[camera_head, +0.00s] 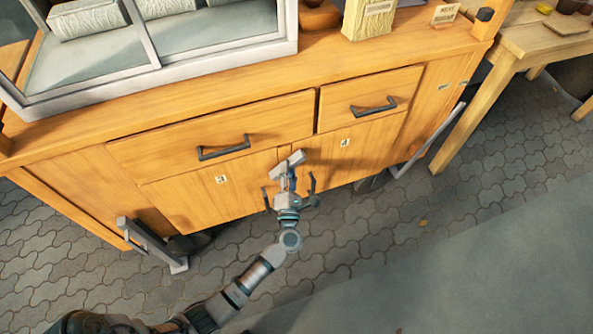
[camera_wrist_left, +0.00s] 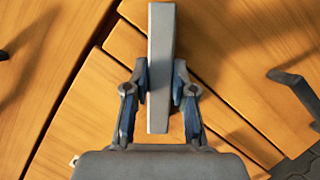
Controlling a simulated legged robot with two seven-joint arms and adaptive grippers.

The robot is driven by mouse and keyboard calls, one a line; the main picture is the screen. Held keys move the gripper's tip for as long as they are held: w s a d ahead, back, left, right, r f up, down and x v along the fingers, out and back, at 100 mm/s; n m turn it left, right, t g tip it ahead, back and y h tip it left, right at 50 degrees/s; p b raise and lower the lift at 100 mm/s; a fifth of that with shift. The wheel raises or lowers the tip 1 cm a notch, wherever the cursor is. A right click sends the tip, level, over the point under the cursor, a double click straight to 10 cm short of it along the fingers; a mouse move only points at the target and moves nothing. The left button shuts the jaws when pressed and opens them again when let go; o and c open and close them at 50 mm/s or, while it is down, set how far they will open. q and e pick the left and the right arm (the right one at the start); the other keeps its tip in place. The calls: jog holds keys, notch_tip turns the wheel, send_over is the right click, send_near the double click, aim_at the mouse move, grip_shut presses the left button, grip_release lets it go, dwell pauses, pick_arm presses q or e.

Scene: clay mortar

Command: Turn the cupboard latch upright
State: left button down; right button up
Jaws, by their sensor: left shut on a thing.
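The cupboard latch is a short grey bar (camera_head: 292,160) on the wooden cupboard front, below the drawers near the seam between the two lower doors. In the head view it looks tilted against the seam. In the left wrist view the latch (camera_wrist_left: 160,45) runs up the picture, at a slant to the board edges behind it. My left gripper (camera_head: 287,178) is at the latch, and in the wrist view its two fingers (camera_wrist_left: 159,85) are shut on the bar's sides near the lower end. The fingers partly hide the latch in the head view. My right gripper is not in view.
Two dark drawer handles (camera_head: 223,149) (camera_head: 375,105) stick out above the latch. A glass-fronted case (camera_head: 200,62) stands on the cupboard top. A wooden table (camera_head: 545,42) is at the right. The paved floor (camera_head: 380,235) before the cupboard is open.

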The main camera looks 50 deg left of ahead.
pick_arm(q)
jog(key=n+g+y, duration=0.1)
jog(key=n, duration=0.3)
jog(key=n+g+y, duration=0.2)
jog(key=n, duration=0.3)
jog(key=f+n+g+y, duration=0.1)
jog(key=n+y, duration=0.1)
jog(key=n, duration=0.3)
jog(key=shift+d+g, duration=0.15)
jog(key=shift+g, duration=0.25)
jog(key=shift+n, duration=0.5)
jog(key=c, duration=1)
grip_release()
jog(key=shift+w+f, duration=0.1)
jog(key=shift+o, duration=0.2)
jog(key=shift+r, duration=0.2)
